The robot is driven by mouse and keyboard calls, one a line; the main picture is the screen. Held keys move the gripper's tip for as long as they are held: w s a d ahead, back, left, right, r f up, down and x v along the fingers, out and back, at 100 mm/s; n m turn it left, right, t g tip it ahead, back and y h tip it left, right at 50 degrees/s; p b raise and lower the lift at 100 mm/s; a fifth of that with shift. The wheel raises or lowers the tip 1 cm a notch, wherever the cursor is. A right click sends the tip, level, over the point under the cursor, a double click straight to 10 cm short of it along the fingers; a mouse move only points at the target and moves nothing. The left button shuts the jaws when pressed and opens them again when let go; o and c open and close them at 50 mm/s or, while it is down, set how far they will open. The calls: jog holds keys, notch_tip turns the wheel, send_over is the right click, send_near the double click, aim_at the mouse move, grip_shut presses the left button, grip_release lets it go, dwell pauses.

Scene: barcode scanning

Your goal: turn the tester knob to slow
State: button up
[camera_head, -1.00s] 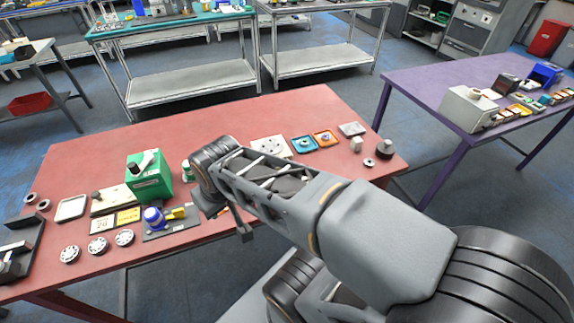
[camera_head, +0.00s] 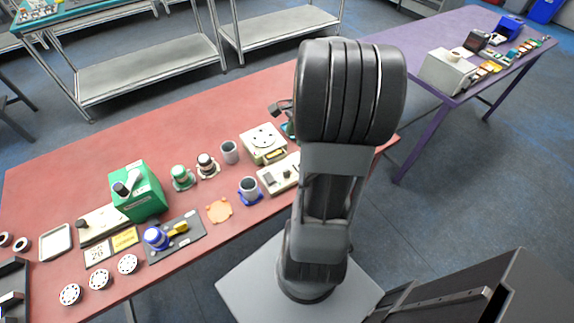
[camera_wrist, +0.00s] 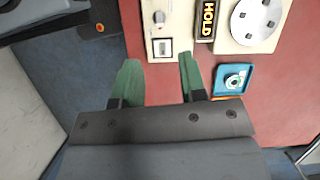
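A cream box with a white round disc (camera_head: 263,139) on top stands on the red table in the head view. It also shows at the upper right of the wrist view (camera_wrist: 252,20), beside a black plate reading HOLD (camera_wrist: 207,18). A smaller cream box (camera_head: 279,174) stands in front of it, partly behind my arm. Its panel in the wrist view (camera_wrist: 152,38) carries a small grey knob (camera_wrist: 158,17) and a white square. I cannot read any speed marking. My gripper (camera_wrist: 158,72) has its green fingers apart, with nothing between them, near that panel's edge.
The red table (camera_head: 90,150) also bears a green box (camera_head: 139,190), several cups and discs, and an orange mat (camera_head: 219,210). A blue tray (camera_wrist: 233,79) lies right of my fingers. A purple table (camera_head: 410,100) stands at right.

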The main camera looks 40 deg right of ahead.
aim_at(287, 170)
jog(key=shift+m, duration=0.7)
jog(key=x, duration=0.9)
jog(key=d+x, duration=0.1)
jog(key=x, duration=0.3)
jog(key=shift+s+a+f, duration=0.15)
jog(key=shift+f, duration=0.35)
grip_shut()
jog(key=shift+y, duration=0.3)
